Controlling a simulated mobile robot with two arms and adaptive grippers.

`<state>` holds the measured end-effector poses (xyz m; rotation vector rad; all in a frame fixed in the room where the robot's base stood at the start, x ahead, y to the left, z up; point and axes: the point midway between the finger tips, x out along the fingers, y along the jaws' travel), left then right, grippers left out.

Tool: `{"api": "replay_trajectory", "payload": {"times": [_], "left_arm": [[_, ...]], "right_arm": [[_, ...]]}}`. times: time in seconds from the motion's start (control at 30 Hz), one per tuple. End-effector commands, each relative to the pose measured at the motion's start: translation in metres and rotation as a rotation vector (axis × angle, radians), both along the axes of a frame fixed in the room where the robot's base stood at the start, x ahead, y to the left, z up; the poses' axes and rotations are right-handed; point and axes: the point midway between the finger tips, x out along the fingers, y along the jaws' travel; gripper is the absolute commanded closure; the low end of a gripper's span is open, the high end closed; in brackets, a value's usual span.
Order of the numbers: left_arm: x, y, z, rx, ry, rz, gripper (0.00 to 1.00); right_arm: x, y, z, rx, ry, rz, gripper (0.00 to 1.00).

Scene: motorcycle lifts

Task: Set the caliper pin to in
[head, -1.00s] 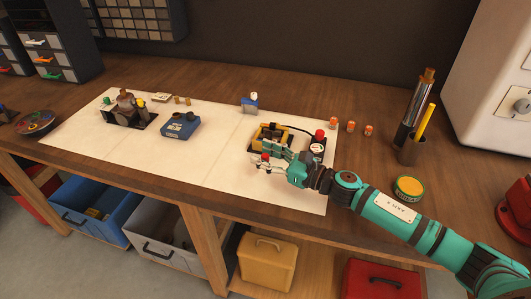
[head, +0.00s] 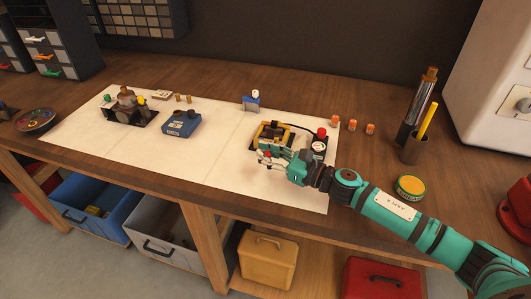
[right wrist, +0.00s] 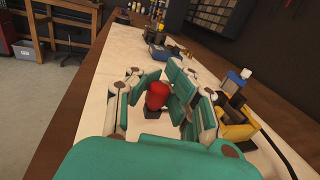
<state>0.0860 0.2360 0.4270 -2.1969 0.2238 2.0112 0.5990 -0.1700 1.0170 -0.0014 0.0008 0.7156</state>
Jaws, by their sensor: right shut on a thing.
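A red knob (right wrist: 157,97) stands on a small dark base between my right gripper's fingers in the right wrist view. I take it for the caliper pin's head, though its link to the caliper is hidden. In the head view, my right gripper (head: 270,160) is low at the front of a yellow and black unit (head: 273,134), perhaps the caliper. It is shut on the red knob, which the fingers mostly cover there. The yellow unit also shows at the right in the right wrist view (right wrist: 238,124). My left gripper is not in view.
A dark block with a red button and gauge (head: 319,143) stands right beside the yellow unit. A blue box (head: 181,123) and a small blue stand (head: 251,104) are on the white sheet (head: 215,160). The sheet's front middle is clear.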

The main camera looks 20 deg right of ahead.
Motion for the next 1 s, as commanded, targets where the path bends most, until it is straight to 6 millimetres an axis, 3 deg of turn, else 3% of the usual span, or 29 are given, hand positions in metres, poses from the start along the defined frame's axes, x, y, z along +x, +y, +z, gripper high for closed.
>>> {"api": "replay_trajectory", "payload": {"times": [0.17,0.4,0.7,1.0], "left_arm": [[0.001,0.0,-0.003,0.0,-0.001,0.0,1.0],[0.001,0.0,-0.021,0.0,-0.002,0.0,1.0],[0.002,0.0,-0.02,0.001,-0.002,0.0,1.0],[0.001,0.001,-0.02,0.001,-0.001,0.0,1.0]], "right_arm": [[0.002,-0.003,-0.004,-0.003,0.005,-0.001,1.0],[0.032,-0.025,-0.006,-0.005,0.005,-0.006,1.0],[0.034,-0.028,-0.004,-0.005,0.009,-0.008,1.0],[0.034,-0.026,-0.003,-0.004,0.006,-0.005,0.59]]}}
